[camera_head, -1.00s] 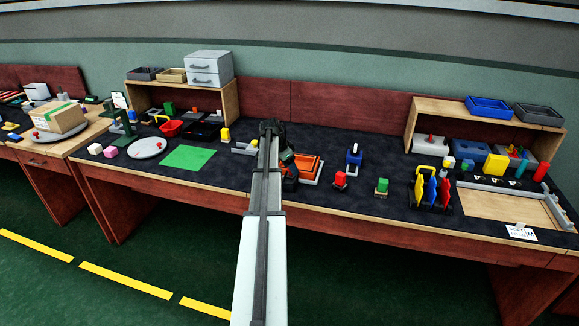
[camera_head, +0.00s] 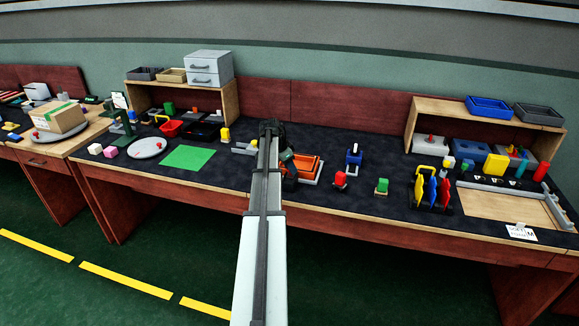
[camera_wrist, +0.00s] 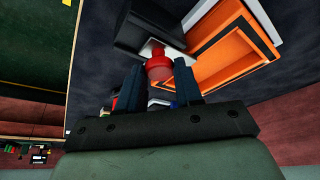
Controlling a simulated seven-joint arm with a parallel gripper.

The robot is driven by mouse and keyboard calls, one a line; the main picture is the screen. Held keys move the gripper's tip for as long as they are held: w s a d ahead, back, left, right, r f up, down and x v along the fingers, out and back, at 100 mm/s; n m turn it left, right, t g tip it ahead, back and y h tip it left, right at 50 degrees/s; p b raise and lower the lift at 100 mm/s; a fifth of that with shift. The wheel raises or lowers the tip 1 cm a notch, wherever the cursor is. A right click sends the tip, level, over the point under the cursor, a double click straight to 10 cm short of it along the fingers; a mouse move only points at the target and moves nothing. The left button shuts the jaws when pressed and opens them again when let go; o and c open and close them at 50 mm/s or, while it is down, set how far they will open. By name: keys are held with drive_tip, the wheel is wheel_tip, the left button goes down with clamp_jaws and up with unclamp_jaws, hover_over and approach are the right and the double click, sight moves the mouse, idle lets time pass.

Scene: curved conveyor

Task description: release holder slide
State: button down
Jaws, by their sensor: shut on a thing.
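In the wrist view, my gripper (camera_wrist: 160,84) has its two dark fingers closed on either side of a red knob (camera_wrist: 158,68). The knob stands on a small white plate next to a black block (camera_wrist: 148,28). An orange holder (camera_wrist: 205,68) with raised walls and a hollow inside lies just to the right of the knob. In the head view, the orange holder (camera_head: 316,170) sits on the dark bench top, and my gripper (camera_head: 287,158) is at its left side. My arm hides part of that spot, and the knob cannot be made out there.
A blue block piece (camera_head: 354,155) and a red-topped piece (camera_head: 340,180) stand right of the holder. A green-topped piece (camera_head: 381,187) is further right. A yellow piece (camera_head: 225,135) and a green mat (camera_head: 188,157) lie to the left. The bench behind the holder is clear.

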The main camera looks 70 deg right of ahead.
drive_tip(key=a, duration=0.3)
drive_tip(key=shift+a, duration=0.2)
drive_tip(key=c, duration=0.8)
unclamp_jaws()
drive_tip(key=shift+o, duration=0.2)
drive_tip(key=v, duration=1.3)
drive_tip(key=shift+r, duration=0.35)
drive_tip(key=shift+w+a, duration=0.1)
drive_tip(key=shift+w, duration=0.05)
